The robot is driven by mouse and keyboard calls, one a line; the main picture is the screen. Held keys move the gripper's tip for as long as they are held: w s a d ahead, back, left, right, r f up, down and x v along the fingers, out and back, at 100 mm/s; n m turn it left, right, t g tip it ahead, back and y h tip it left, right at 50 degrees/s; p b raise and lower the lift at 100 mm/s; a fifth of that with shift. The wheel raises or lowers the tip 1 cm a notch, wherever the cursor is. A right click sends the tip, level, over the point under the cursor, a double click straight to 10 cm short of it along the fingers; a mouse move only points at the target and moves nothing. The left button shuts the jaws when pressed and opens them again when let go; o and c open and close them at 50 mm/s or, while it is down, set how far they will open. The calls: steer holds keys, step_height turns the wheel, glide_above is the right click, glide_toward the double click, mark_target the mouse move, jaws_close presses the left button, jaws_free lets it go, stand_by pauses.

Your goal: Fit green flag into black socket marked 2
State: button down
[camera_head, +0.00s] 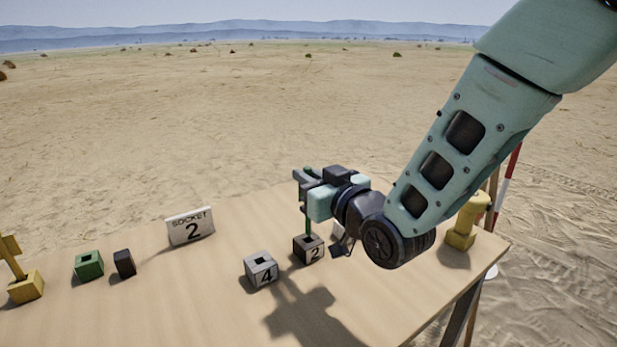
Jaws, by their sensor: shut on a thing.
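My gripper (304,186) is shut on the green flag (308,220), above the right half of the table. The flag's thin green pole stands about upright and shows above and below the fingers; the rest is hidden by the gripper. The dark socket marked 2 (314,252) sits on the table directly below. The pole's lower end meets the top of this socket in the picture; I cannot tell how deep it sits in the hole.
A grey block marked 4 (261,272) stands just left of the socket. A "SOCKET 2" sign (190,227), a black block (124,264), a green block (89,267) and a yellow block (27,288) stand further left on the table (180,310). A yellow object (464,225) stands right.

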steer(key=b, duration=0.5)
glide_above(309, 234)
steer(key=shift+w+f, duration=0.15)
steer(key=shift+f, duration=1.05)
steer(key=shift+w+f, duration=0.1)
steer(key=shift+f, duration=1.05)
steer(key=c, duration=1.4)
jaws_free()
